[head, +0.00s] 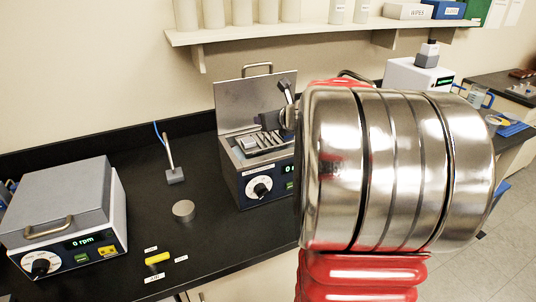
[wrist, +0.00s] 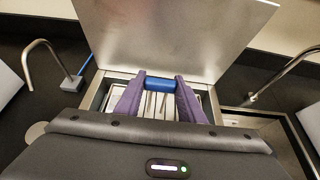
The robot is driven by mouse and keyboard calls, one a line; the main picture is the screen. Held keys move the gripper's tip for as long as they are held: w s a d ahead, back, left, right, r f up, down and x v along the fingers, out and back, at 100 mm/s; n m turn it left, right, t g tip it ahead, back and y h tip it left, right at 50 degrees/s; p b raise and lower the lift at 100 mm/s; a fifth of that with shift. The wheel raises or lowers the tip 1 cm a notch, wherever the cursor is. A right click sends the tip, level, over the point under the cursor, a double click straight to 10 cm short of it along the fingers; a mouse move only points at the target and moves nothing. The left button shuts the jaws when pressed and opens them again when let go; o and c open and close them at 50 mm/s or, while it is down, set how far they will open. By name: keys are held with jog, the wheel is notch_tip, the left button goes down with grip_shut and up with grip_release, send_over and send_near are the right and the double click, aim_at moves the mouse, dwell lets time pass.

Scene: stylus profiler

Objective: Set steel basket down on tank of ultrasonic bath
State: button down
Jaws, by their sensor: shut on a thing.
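The ultrasonic bath (head: 262,187) stands on the black bench with its steel lid (head: 240,101) raised; the lid also shows in the wrist view (wrist: 170,35). My gripper (wrist: 160,84) is shut on the blue handle of the steel basket (wrist: 155,105), over the open tank (wrist: 97,97). Only part of the basket's wires shows between my purple fingers. My gripper's body hides the lower part, and I cannot tell whether the basket touches the tank. In the head view my arm covers the bath's right side.
A centrifuge-like box (head: 65,205) reading 0 rpm stands at the left. A small tap (head: 173,165), a round metal disc (head: 184,210) and a yellow item (head: 157,259) lie between. In the wrist view a sink (wrist: 270,125) is right of the bath. A shelf (head: 270,33) hangs above.

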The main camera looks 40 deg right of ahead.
aim_at(271, 144)
jog(key=shift+f, duration=2.5)
jog(key=shift+f, duration=0.1)
jog(key=shift+f, duration=2)
jog(key=c, duration=1.2)
grip_release()
jog(key=shift+f, duration=0.1)
jog(key=shift+s+a+r, duration=0.1)
jog(key=shift+s+r, duration=0.3)
jog(key=shift+s, duration=0.1)
jog(key=shift+v, duration=5.45)
